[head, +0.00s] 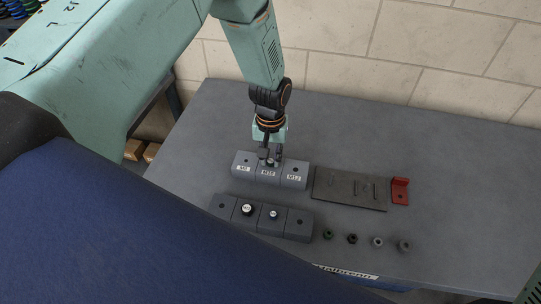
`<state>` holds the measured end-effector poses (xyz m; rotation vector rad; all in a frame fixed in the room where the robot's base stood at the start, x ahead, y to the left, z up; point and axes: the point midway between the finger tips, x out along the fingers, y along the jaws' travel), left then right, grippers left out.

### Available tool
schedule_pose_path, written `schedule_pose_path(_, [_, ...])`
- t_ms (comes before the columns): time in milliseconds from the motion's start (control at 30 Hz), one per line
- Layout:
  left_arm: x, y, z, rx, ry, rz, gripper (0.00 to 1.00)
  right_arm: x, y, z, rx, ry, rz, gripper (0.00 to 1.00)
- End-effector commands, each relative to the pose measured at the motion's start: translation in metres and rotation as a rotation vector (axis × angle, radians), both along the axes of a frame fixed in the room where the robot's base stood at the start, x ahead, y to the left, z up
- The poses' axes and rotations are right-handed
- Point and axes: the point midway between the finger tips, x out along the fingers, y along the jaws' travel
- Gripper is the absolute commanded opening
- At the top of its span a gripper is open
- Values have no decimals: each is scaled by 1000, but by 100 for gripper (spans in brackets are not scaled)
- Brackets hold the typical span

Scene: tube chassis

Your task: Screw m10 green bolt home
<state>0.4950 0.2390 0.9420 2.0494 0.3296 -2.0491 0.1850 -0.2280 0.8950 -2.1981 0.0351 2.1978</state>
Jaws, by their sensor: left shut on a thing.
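A grey block with labels M8, M10 and M12 (294,180) stands on the table. My left gripper (270,157) points down over its middle M10 section, with its fingers shut on a small bolt (270,162) at the top of that section. The fingers hide most of the bolt, so its colour and how deep it sits cannot be told. A small part with a green tint (329,235) stands on the table at the front, apart from the gripper. My right gripper is not in view.
A second grey block (297,224) in front holds two dark round-headed parts with white tops. Several small dark and grey parts (377,242) stand in a row to its right. A grey plate (349,189) and a red bracket (400,191) lie right of the labelled block. The table's right side is clear.

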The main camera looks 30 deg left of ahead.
Motion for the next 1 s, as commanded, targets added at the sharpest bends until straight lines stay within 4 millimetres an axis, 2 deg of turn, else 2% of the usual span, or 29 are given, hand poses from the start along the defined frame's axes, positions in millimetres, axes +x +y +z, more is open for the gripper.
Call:
schedule_pose_path(400, [0, 0, 0, 0, -1, -399, 0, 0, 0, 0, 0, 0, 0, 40])
schedule_pose_path(800, [0, 0, -1, 0, -1, -453, 0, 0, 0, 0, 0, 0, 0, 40])
schedule_pose_path(1000, [0, 0, -1, 0, -1, -642, 0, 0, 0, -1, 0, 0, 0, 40])
